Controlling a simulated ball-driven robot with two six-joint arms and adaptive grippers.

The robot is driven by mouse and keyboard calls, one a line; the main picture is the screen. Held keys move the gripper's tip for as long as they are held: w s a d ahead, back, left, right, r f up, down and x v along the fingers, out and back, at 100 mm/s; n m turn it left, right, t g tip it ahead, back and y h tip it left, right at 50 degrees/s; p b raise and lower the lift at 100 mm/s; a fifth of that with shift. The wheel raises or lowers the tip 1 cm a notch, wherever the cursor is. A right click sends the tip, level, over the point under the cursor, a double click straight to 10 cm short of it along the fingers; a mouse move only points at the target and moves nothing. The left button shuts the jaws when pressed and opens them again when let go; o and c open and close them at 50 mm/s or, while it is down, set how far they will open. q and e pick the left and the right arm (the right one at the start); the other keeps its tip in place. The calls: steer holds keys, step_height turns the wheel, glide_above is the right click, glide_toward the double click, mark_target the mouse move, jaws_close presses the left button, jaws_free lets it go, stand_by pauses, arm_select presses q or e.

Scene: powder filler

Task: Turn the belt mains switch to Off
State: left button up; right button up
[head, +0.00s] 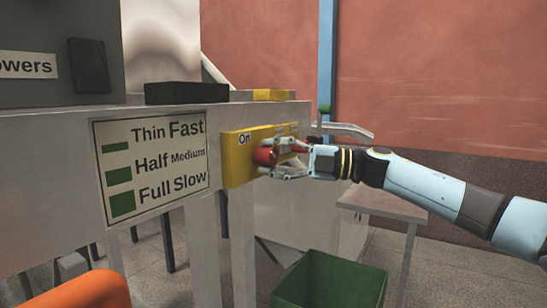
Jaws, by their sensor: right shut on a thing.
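The belt mains switch is a yellow box (238,165) on the front of the grey machine, with a red knob (264,156) on its face. The word "On" shows at the box's upper left; a second label at its upper right is too small to read. My right gripper (278,158) comes in from the right and is shut on the red knob, its fingers covering part of it. The knob's exact angle is hard to tell. My left gripper is not in view.
A sign (152,165) with speed and thickness words is left of the switch. A green bin (330,281) stands on the floor below. A small grey table (380,202) is behind my right arm. An orange shape (80,292) is at the lower left.

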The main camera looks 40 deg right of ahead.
steer(key=shift+f, duration=0.1)
steer(key=o, duration=1.2)
steer(key=shift+c, duration=0.2)
steer(key=shift+s, duration=0.1)
steer(key=v, duration=1.2)
steer(key=shift+a+f, duration=0.1)
steer(key=shift+f, duration=0.05)
